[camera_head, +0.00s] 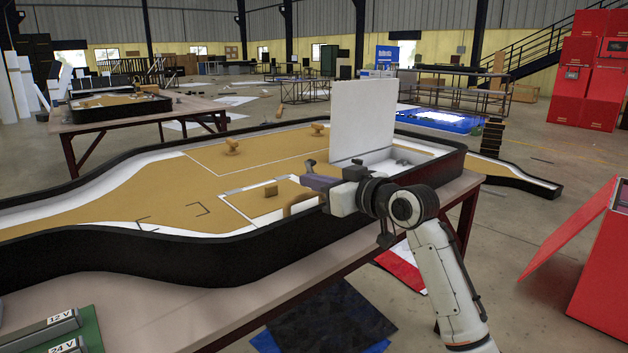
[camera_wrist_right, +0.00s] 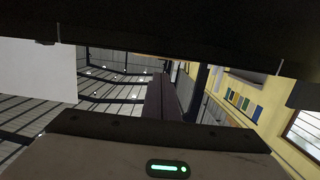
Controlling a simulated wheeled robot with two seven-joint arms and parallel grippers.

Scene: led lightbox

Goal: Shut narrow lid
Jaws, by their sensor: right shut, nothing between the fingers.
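A white lid panel (camera_head: 363,118) stands upright at the right end of the large black-walled box (camera_head: 150,262). A white open compartment (camera_head: 402,156) lies at the lid's foot. A pale flat surface, probably the same lid, shows at the left edge of the right wrist view (camera_wrist_right: 38,70). My right gripper (camera_head: 312,180) is shut and empty, over the box in front of the lid and to its left. I cannot tell whether it touches the lid. The gripper hides part of the box behind it. My left gripper is not in view.
The box's tan top has a wooden knob (camera_head: 232,146) on the left panel, another knob (camera_head: 317,129) at the back, and a small block (camera_head: 271,190) near the gripper. Labelled modules (camera_head: 62,325) lie at the front left. A red bin (camera_head: 600,260) stands at right.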

